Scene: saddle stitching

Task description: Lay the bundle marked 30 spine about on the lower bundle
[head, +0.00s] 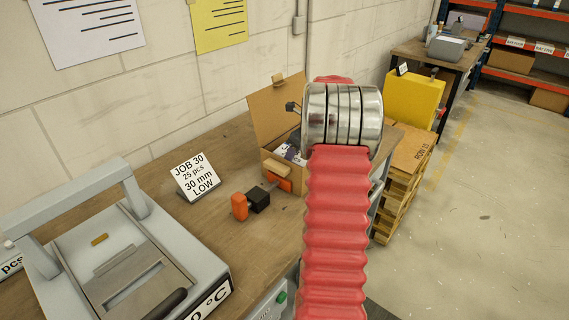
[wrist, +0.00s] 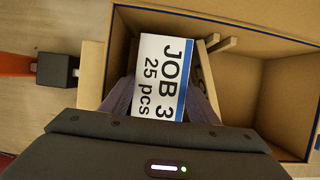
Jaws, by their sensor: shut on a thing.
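The bundle shows in the wrist view as a white label (wrist: 158,75) with a blue edge, reading "JOB 3" and "25 pcs"; the rest of its number is cut off by my gripper. Greyish-purple parts show on both sides of the label. My gripper (wrist: 160,118) is shut on this bundle, over the left part of a cardboard box (wrist: 255,90); its fingertips are mostly hidden. In the head view the box (head: 268,112) stands behind my arm, with something pale and purple inside. I cannot make out a separate lower bundle.
A job card (head: 197,175) reading "JOB 30, 25 pcs, 30 mm LOW" stands on the bench. An orange and black block (head: 250,202) lies between it and the box. A grey machine (head: 130,255) fills the left front. Inside the box, wooden strips (wrist: 215,45) show beside the label.

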